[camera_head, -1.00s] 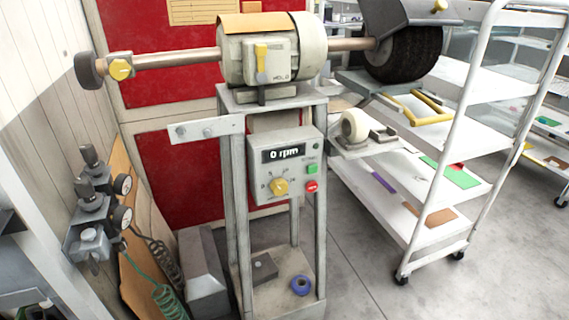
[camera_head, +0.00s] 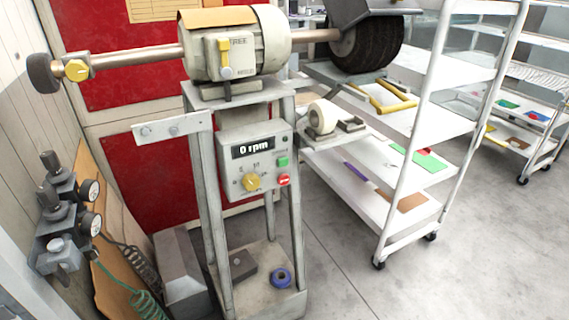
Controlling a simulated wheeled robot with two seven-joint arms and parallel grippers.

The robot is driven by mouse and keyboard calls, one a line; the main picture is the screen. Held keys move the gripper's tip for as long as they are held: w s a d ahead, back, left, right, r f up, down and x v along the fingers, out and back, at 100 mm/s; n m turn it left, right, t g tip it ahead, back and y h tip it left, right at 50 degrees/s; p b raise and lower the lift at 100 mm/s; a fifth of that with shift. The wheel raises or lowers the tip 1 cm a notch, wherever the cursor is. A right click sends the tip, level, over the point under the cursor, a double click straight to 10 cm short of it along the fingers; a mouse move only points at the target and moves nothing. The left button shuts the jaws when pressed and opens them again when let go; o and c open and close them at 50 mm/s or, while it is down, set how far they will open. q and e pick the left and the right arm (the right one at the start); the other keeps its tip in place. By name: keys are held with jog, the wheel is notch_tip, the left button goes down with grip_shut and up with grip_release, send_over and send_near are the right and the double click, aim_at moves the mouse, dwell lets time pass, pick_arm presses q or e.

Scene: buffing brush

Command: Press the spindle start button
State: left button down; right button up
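The green start button (camera_head: 282,161) sits on the right side of the grey control box (camera_head: 255,183), on the front of the machine's stand. The display (camera_head: 253,147) on the box reads 0 rpm. Neither of my grippers shows in the head view.
A white shelf cart (camera_head: 440,150) stands to the right, with a roll holder (camera_head: 322,119) near the control box. Gauges and valves (camera_head: 65,215) with coiled hoses are at the left wall. The grey floor (camera_head: 420,290) in front right is clear.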

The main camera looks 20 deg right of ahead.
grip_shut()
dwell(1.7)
